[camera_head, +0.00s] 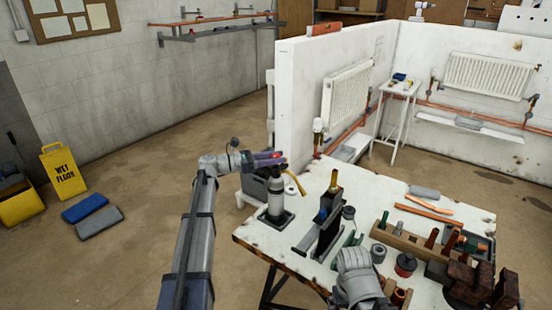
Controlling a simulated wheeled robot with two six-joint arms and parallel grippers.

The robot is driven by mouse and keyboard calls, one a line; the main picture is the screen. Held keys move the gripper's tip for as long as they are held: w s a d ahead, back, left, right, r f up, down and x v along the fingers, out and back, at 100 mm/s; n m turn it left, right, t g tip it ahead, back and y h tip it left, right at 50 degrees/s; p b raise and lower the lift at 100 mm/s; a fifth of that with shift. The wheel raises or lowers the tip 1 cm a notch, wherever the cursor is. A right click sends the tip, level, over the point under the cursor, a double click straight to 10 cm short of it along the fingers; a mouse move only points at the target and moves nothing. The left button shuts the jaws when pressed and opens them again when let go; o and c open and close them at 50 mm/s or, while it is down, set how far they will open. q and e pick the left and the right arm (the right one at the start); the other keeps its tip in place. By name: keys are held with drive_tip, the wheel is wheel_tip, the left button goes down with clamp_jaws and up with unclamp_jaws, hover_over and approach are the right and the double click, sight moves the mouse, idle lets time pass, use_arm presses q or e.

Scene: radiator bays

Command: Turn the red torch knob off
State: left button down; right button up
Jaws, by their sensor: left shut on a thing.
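The torch (276,197) is a grey cylinder standing upright in a dark base at the left corner of the white workbench. A curved brass-coloured tube (296,183) reaches out to its right. The small red knob (276,155) shows at the torch's top, between the fingers of my left gripper (270,159). That gripper comes in from the left, level with the torch top, and is shut on the knob. The fingers hide part of the knob. Part of my right arm shows at the bottom over the workbench, but its fingers are not visible.
The workbench (380,192) holds a dark upright holder (328,215), a wooden rack (408,242) with tools, copper pipes (424,212) and dark blocks (470,285). A white partition wall (298,95) stands behind it. A yellow wet-floor sign (64,175) stands at left.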

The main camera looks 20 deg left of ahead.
use_arm(q)
drive_tip(key=shift+m+g+h, duration=0.3)
drive_tip(key=shift+m+g, duration=0.2)
drive_tip(key=shift+g, duration=0.2)
drive_tip(key=shift+c, duration=2.4)
unclamp_jaws()
drive_tip(key=shift+a, duration=0.1)
drive_tip(key=v, duration=0.7)
drive_tip(key=shift+s+a, duration=0.15)
drive_tip(key=shift+a, duration=0.1)
